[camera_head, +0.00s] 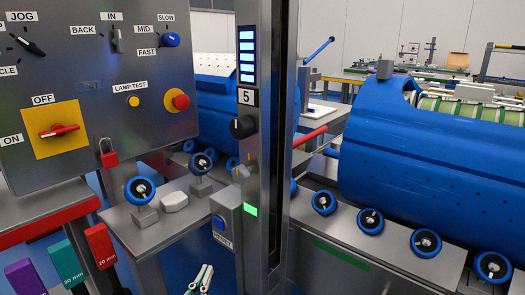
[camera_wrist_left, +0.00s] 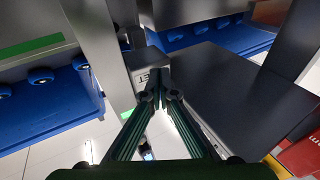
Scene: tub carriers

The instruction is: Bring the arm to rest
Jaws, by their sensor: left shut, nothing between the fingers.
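My left gripper (camera_head: 206,270) shows at the bottom edge of the head view, its slim fingers pointing up, just below and left of the grey box marked RESET (camera_head: 225,238). Most of my left arm is out of the frame. In the left wrist view the green-black fingers (camera_wrist_left: 160,85) come together at the tips, shut and empty. Just beyond them is the RESET box (camera_wrist_left: 147,82), with part of its lettering hidden. I cannot tell whether the tips touch it. My right gripper is in neither view.
A tall grey post (camera_head: 257,160) with a knob and lit display stands close ahead. A control panel (camera_head: 95,130) with switches fills the left. A steel side table (camera_head: 150,230) and a large blue tub (camera_head: 395,165) on rollers flank the post. Coloured blocks (camera_head: 100,245) stand at lower left.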

